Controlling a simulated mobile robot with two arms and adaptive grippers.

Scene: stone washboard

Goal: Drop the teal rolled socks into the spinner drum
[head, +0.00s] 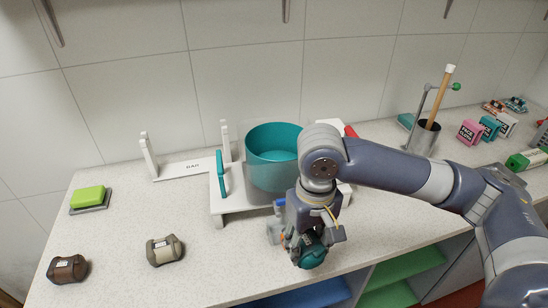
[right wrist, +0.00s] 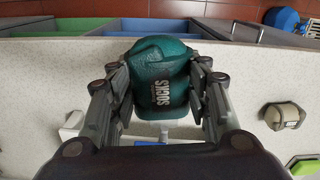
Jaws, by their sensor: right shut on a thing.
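The teal rolled socks (head: 312,252) are in my right gripper (head: 305,240), just above or at the front part of the counter, in front of the drum. In the right wrist view the socks (right wrist: 160,80), with a "SOCKS" label, sit between the two fingers (right wrist: 160,95), which press on them from both sides. The spinner drum (head: 272,143) is a teal-rimmed open cylinder on a white stand (head: 222,205), behind and left of the gripper. My right arm hides its right part. My left gripper does not show.
A beige roll (head: 165,250) and a brown roll (head: 67,268) lie front left. A green block (head: 87,198) sits on a grey dish. A white rack (head: 185,170) stands at the back. A metal cup (head: 425,138) and several boxes stand right. Blue and green bins (head: 405,265) lie below.

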